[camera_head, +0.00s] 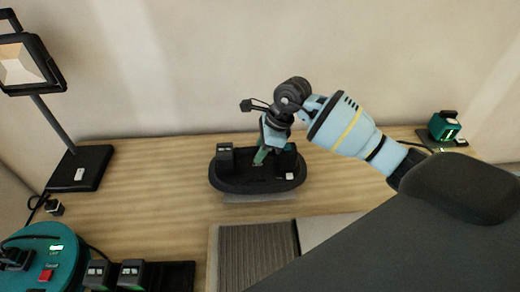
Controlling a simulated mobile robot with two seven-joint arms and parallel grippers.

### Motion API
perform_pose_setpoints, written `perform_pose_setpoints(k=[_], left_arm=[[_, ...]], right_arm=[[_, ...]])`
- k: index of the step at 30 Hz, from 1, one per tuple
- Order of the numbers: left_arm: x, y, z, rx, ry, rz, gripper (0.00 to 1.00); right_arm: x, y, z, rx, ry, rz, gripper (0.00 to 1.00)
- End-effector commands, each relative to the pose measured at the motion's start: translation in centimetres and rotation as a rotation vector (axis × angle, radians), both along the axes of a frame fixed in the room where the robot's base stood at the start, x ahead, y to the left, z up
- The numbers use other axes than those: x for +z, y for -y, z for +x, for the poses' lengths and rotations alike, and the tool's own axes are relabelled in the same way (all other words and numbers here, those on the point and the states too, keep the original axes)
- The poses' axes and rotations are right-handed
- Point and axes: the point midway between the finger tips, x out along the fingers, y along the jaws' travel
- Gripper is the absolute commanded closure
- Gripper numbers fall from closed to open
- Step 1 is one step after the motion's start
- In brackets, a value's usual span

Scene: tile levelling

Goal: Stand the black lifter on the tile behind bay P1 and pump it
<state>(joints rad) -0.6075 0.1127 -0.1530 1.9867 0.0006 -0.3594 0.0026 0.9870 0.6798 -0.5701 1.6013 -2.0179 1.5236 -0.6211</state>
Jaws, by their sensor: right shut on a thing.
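The black lifter (228,184), an oval dark body with a dark block at each end, is near the middle of the table towards the back. A pale grey strip (260,198) shows just under its front edge; I cannot tell whether this is a tile. My right gripper (263,157) reaches down from the right, between the two blocks. It is shut on the lifter's middle, where a small green part shows. The fingers hide much of the grip. The lifter looks level; whether its base touches what is below is unclear. No bay label is readable. My left gripper is out of view.
A lamp on a black base (82,168) stands at left. A teal device (45,255) with a red button and black blocks (130,274) are at lower left. A ribbed grey panel (255,255) lies in front. A green device (444,126) stands at far right. The wall is close behind.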

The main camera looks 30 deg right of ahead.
Motion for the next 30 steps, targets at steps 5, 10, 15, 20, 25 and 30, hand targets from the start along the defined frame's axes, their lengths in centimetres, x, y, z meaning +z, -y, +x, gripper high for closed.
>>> perform_pose_setpoints(k=[5,10,15,20,25,30], left_arm=[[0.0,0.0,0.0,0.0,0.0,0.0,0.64],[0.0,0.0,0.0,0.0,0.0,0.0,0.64],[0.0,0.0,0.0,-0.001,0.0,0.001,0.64],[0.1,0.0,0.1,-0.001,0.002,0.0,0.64],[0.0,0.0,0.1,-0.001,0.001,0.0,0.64],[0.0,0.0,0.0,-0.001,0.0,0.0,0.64]], right_arm=[[0.1,0.0,0.1,0.0,0.003,0.001,0.59],[0.0,0.0,0.0,0.0,0.0,0.001,0.53],[-0.2,0.0,-0.1,0.0,-0.004,-0.001,0.53],[1.1,0.5,-0.2,0.0,0.002,-0.002,0.53],[3.8,1.5,-0.6,0.0,0.002,-0.002,0.53],[6.0,2.3,-1.0,0.0,0.002,-0.001,0.53]])
